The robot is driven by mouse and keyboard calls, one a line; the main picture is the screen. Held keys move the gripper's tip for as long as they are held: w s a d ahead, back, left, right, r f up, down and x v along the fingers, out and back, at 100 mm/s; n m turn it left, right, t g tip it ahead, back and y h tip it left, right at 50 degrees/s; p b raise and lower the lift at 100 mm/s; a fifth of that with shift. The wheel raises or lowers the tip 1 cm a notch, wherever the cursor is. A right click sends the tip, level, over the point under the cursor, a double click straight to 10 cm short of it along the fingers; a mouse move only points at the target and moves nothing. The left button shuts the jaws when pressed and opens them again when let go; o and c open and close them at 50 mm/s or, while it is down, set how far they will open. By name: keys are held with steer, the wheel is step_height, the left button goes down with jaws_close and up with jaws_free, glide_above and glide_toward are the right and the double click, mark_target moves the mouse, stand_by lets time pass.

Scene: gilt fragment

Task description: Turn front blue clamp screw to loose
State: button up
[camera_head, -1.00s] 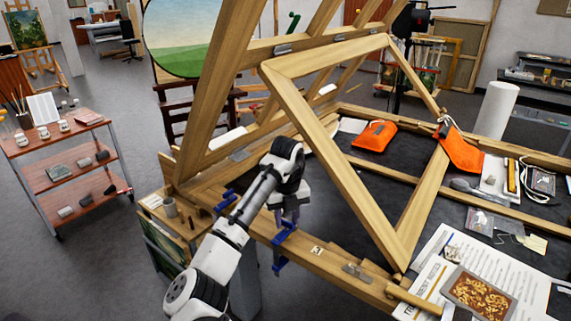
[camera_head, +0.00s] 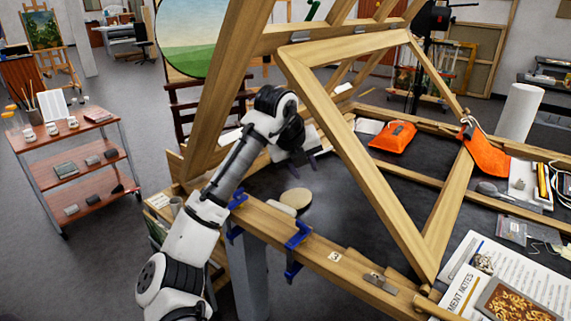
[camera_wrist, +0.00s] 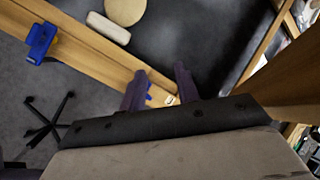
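Two blue clamps grip the wooden front beam (camera_head: 270,222). The nearer blue clamp (camera_head: 297,243) sits by a small number tag; the other blue clamp (camera_head: 237,203) is farther left. My gripper (camera_head: 303,165) is raised above and behind the beam, clear of both clamps. In the wrist view its dark purple fingers (camera_wrist: 160,80) stand apart with nothing held. The left clamp (camera_wrist: 40,42) shows at upper left there. I cannot tell how tight either screw is.
A round tan disc (camera_head: 297,198) and a pale block (camera_head: 281,207) lie behind the beam. A tilted wooden frame (camera_head: 350,145) stands close right of my gripper. A metal fitting (camera_head: 378,282) and papers lie farther right. An upright beam (camera_head: 222,85) rises behind my arm.

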steer(key=shift+w+a+r+t+h, duration=0.15)
steer(key=shift+r+t, duration=0.1)
steer(key=shift+r, duration=0.2)
steer(key=shift+w+r+t+h, duration=0.15)
steer(key=shift+r+t, duration=0.1)
steer(key=shift+r, duration=0.15)
steer(key=shift+n, duration=0.3)
